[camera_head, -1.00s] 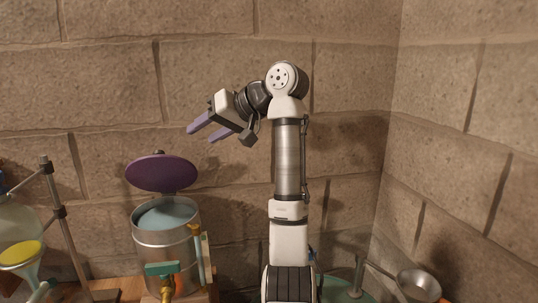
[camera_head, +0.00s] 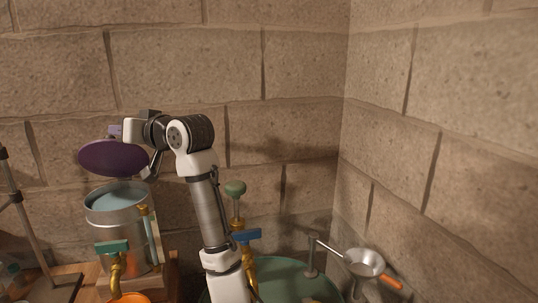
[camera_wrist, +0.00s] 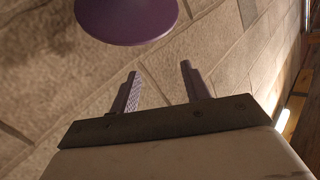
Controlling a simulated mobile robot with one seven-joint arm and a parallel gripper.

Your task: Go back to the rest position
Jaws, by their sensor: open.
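My gripper (camera_wrist: 160,84) is open and empty in the wrist view, its two purple fingers apart with stone wall beyond them. In the head view the gripper end of my arm is at the left, behind or beside the raised purple lid (camera_head: 113,158), which hides most of the fingers. The lid also shows at the top of the wrist view (camera_wrist: 126,18), beyond the fingertips. Below it stands the open metal pot (camera_head: 118,236) with pale blue liquid inside.
A green-handled tap (camera_head: 112,247) is at the pot's front, with an orange vessel (camera_head: 130,298) under it. A green round vessel (camera_head: 285,276) with a blue-handled valve (camera_head: 246,235) stands right of the pot. A metal strainer (camera_head: 364,263) is farther right. Stone walls close the back and right.

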